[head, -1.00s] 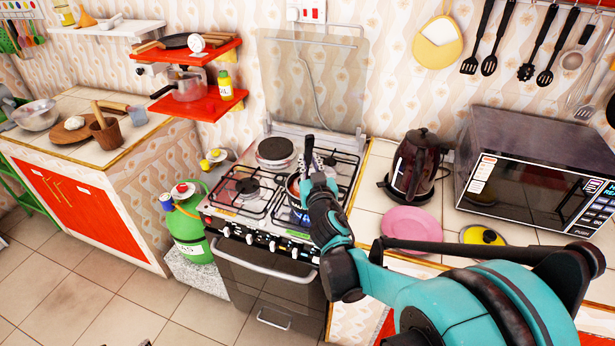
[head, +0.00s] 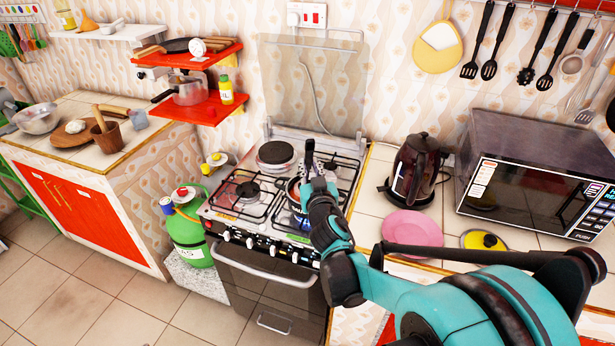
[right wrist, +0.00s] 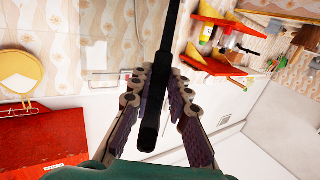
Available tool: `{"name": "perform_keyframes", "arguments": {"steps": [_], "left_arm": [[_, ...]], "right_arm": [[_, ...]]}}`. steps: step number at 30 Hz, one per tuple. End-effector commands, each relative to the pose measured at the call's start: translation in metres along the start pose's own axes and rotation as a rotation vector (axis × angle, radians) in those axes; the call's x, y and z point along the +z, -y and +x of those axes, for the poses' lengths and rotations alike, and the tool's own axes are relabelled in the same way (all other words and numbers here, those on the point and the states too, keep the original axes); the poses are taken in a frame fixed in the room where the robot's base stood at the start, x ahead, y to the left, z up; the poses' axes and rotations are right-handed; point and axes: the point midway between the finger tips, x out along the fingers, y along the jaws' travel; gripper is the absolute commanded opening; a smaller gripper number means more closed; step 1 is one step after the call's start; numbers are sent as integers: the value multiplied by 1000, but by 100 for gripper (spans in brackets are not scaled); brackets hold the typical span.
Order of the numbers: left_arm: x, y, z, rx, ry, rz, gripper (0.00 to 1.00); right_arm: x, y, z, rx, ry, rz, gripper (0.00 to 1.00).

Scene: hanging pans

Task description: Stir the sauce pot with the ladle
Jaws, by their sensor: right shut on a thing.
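My right gripper (head: 316,172) is above the front right burner of the stove, shut on the black handle of the ladle (head: 309,149). In the right wrist view the ladle's handle (right wrist: 152,115) runs upright between the two fingers of the gripper (right wrist: 160,88). The sauce pot (head: 292,190) stands on the front right burner, mostly hidden behind my gripper and wrist. The ladle's lower end and the sauce inside the pot are hidden, so I cannot tell how deep the ladle sits. My left gripper is not in view.
The stove (head: 238,211) has a raised glass lid (head: 315,85) behind it. A kettle (head: 415,170), a pink plate (head: 412,227), a yellow lid (head: 484,240) and a microwave (head: 540,175) are on the right counter. A green gas cylinder (head: 188,235) stands left of the stove.

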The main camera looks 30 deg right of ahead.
Motion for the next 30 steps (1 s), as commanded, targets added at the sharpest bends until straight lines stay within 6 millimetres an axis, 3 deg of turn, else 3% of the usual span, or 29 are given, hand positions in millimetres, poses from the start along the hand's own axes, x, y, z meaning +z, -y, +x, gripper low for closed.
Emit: {"name": "perform_keyframes", "arguments": {"steps": [11,30], "left_arm": [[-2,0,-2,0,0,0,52],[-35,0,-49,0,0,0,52]], "right_arm": [[-3,0,0,0,0,0,0],[-68,0,-5,0,0,0,0]]}}
